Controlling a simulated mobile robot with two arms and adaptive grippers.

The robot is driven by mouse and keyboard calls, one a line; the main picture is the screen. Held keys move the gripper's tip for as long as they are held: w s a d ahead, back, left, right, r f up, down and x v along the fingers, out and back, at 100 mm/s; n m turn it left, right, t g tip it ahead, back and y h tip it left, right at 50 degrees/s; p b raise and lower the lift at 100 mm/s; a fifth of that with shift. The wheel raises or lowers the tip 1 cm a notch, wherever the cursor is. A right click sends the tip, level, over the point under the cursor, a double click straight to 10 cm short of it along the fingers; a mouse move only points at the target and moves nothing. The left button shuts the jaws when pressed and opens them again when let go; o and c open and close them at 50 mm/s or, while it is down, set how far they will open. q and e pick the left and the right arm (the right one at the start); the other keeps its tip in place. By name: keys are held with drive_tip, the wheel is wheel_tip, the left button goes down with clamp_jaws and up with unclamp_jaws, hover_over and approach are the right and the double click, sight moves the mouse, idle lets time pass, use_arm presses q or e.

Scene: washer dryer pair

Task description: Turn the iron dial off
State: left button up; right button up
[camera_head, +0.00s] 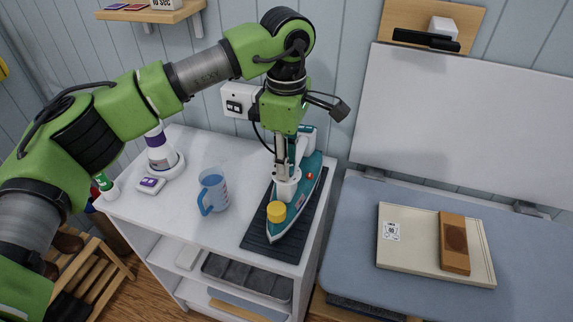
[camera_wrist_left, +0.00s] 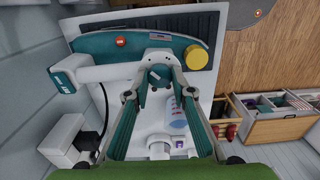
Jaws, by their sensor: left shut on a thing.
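The teal and white iron (camera_head: 292,215) lies on a dark ribbed mat (camera_head: 255,232) on top of the white cabinet. It also shows in the left wrist view (camera_wrist_left: 100,46), with a yellow cap (camera_wrist_left: 196,57) and a small red light (camera_wrist_left: 120,41). My left gripper (camera_head: 286,178) points straight down onto the iron's top. It is shut on the iron dial (camera_wrist_left: 157,75), which shows between the fingertips in the left wrist view. In the head view the gripper hides the dial. My right gripper is not in view.
A blue measuring jug (camera_head: 213,190) and a white and purple bottle (camera_head: 160,152) stand left of the iron. A wall socket (camera_head: 238,102) is behind.

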use_arm(q)
drive_tip(key=n+b, duration=0.2)
drive_tip(key=n, duration=0.2)
drive_tip(key=shift+f+n, duration=0.1)
drive_tip(key=shift+n, duration=0.2)
drive_tip(key=shift+n+b, duration=1.05)
drive_tip(key=shift+n, duration=1.15)
drive_tip(key=o, duration=1.1)
drive_tip(key=shift+o, duration=0.2)
wheel_tip(320, 180, up, 12)
